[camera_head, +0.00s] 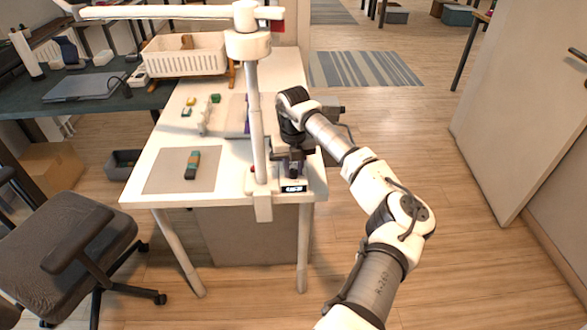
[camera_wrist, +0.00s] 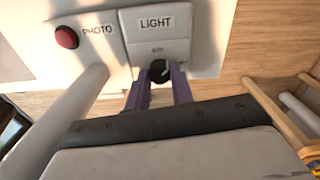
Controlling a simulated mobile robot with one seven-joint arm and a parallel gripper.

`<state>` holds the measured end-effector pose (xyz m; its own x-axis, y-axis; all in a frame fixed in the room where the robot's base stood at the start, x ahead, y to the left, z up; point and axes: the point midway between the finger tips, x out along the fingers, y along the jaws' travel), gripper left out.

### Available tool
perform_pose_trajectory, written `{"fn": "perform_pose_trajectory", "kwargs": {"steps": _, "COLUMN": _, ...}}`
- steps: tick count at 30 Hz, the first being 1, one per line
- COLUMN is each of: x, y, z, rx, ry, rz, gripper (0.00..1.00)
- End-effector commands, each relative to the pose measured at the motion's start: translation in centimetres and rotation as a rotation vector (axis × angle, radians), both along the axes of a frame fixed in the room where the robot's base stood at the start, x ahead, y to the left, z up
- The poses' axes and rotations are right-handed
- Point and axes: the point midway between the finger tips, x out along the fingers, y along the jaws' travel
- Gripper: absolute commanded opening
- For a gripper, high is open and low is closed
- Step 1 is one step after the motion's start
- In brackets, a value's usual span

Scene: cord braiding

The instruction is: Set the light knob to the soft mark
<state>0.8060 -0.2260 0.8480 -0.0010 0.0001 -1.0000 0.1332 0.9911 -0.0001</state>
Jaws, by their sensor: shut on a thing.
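The light knob (camera_wrist: 159,70) is a small black round knob at the lower end of a pale box labelled LIGHT (camera_wrist: 156,24) in the wrist view. My gripper (camera_wrist: 160,80) has its two purple fingers on either side of the knob and is shut on it. A small light line shows on the knob; I cannot read any soft mark. In the head view my gripper (camera_head: 292,168) points down at the front right of the white table (camera_head: 228,180), hiding the knob.
A red button (camera_wrist: 66,37) labelled PHOTO is left of the light box. A white lamp post (camera_head: 257,125) stands close left of my gripper. A grey mat (camera_head: 160,180) holds a small braided piece (camera_head: 192,165). A white basket (camera_head: 185,62) is at the back.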

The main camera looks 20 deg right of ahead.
Motion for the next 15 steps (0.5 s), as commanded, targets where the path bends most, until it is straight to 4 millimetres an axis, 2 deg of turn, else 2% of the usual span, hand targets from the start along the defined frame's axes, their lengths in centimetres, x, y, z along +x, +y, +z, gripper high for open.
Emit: {"fn": "perform_pose_trajectory", "kwargs": {"steps": 15, "x": 0.04, "y": -0.06, "z": 0.05, "rx": -0.002, "ry": -0.003, "rz": -0.419, "gripper": 0.00}}
